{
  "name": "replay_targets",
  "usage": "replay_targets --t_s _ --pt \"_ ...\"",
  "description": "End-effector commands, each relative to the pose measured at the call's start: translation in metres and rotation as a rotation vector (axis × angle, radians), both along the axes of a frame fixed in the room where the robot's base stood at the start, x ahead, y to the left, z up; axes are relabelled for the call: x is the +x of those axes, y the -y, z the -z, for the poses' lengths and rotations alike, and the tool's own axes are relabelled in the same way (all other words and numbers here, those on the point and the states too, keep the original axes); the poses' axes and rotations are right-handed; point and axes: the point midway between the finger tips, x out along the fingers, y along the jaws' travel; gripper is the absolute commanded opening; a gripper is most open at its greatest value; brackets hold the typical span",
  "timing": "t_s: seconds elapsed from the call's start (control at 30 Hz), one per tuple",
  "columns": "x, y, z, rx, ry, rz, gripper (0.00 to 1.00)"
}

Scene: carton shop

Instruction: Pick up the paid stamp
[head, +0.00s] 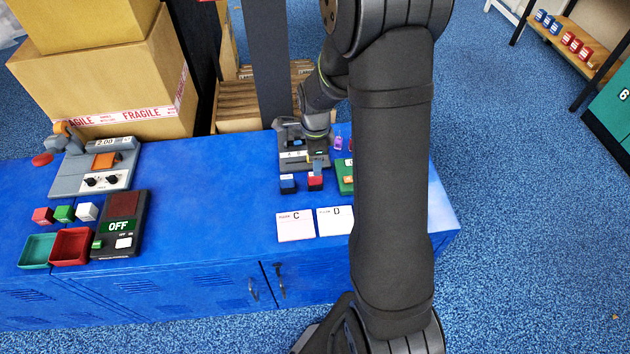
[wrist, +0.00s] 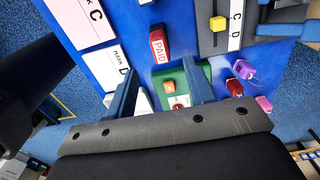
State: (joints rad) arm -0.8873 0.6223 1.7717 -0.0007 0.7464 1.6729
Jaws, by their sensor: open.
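The paid stamp is a small red block with a white "PAID" label (wrist: 159,45), lying on the blue bench top in the wrist view. In the head view, a red block (head: 315,184) sits beside a dark blue one (head: 288,185), in front of a grey device. My gripper (wrist: 161,92) is open and empty, its two fingers apart over a green panel. The stamp is beyond the fingertips in the wrist view, not between them. In the head view my gripper is small and partly blends with the grey device.
Cards marked C (head: 296,226) and D (head: 335,221) lie in front of the stamps. The green panel (wrist: 190,76) has an orange button. A grey device with a yellow slider (wrist: 218,23) stands close by. Purple and red tags lie beyond. The bench middle is clear.

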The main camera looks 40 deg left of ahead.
Motion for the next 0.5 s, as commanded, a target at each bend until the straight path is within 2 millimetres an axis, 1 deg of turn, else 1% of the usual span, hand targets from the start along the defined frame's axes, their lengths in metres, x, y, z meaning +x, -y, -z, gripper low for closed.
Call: replay_targets --t_s 0.03,0.2,0.3,0.5 --pt "-0.001 0.001 0.012 -0.004 -0.004 0.000 0.49" --pt "-0.001 0.001 0.040 -0.004 -0.004 0.000 0.49" --pt "0.000 0.000 0.049 -0.002 -0.002 0.000 0.49" --pt "0.000 0.000 0.059 -0.001 -0.001 0.000 0.49"
